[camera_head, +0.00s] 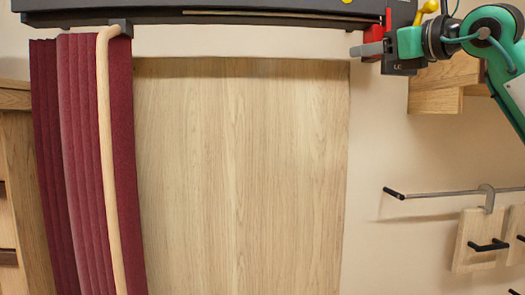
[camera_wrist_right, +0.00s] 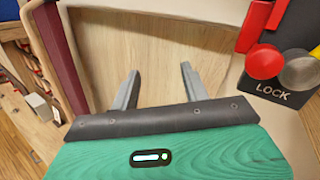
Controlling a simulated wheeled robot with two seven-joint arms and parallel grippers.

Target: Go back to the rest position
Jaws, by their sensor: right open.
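My right gripper (camera_head: 372,50) is at the upper right of the head view, on a green arm that comes in from the right. It is beside a dark box with a red part (camera_head: 376,33) at the end of the dark overhead rail. In the right wrist view its two grey fingers (camera_wrist_right: 158,88) stand apart with nothing between them. That view also shows a red knob (camera_wrist_right: 264,61), a grey round knob (camera_wrist_right: 299,73) and the word LOCK to the right of the fingers. My left gripper is not in either view.
A dark rail (camera_head: 220,17) spans the top. A maroon curtain (camera_head: 75,160) and a pale wooden pole (camera_head: 109,170) hang at the left. A wooden panel (camera_head: 240,180) fills the middle. A metal bar (camera_head: 440,194) with hanging wooden pieces (camera_head: 474,240) is at the lower right.

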